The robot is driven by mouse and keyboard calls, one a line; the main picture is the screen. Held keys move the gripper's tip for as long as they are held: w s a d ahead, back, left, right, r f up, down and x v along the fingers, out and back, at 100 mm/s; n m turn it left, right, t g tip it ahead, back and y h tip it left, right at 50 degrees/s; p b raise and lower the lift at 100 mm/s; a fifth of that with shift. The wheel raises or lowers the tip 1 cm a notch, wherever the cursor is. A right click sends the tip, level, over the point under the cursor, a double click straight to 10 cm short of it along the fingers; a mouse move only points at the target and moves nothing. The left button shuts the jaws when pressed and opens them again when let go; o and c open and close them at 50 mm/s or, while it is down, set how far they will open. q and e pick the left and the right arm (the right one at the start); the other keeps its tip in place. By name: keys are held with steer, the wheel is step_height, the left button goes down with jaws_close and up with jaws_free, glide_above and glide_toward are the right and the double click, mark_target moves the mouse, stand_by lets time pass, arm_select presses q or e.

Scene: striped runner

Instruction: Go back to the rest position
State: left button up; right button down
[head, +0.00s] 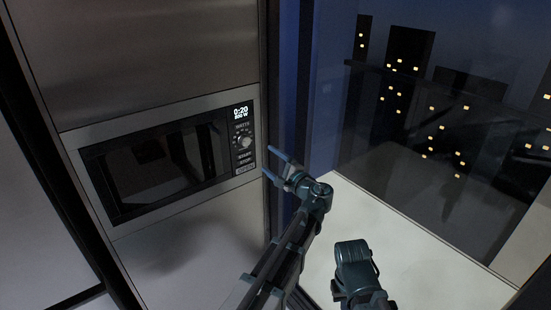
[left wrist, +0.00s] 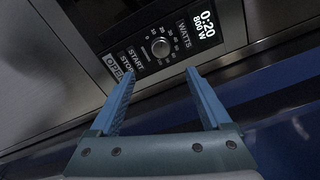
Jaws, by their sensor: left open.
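My left gripper (head: 273,163) is in the middle of the head view, just right of the microwave's control panel. In the left wrist view its two blue fingers (left wrist: 160,85) stand apart with nothing between them. The built-in microwave (head: 160,163) has a closed dark door. Its display reads 0:20 and 800 W, and the dial (left wrist: 160,47) and the START, STOP and OPEN buttons (left wrist: 126,62) show beyond the fingertips. I cannot tell whether a fingertip touches the panel. Another dark arm part of mine is at the lower right of the head view; no right gripper shows.
Steel cabinet panels (head: 150,55) surround the microwave. A blue wall strip (head: 325,90) is right of the gripper. A large window (head: 440,120) with night city lights is at the right, above a pale surface (head: 430,260). The air around the left gripper looks free.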

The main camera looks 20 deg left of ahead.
arm_select(q)
steer(key=s+d+f+n+g+h, duration=0.3)
steer(key=s+d+f+g+h, duration=0.15)
steer(key=s+f, duration=0.5)
steer(key=s+d+f+n+g+h, duration=0.4)
steer(key=s+d+f, duration=0.1)
steer(key=s+f, duration=0.5)
steer(key=s+d+f+g+h, duration=0.2)
steer(key=s+d+h, duration=0.2)
steer(key=s+d, duration=0.3)
steer(key=s, duration=0.4)
steer(key=shift+d+f+n+h, duration=0.15)
steer(key=shift+d+n+h, duration=0.1)
steer(key=shift+n+h, duration=0.15)
steer(key=shift+g, duration=0.25)
steer(key=shift+c, duration=0.4)
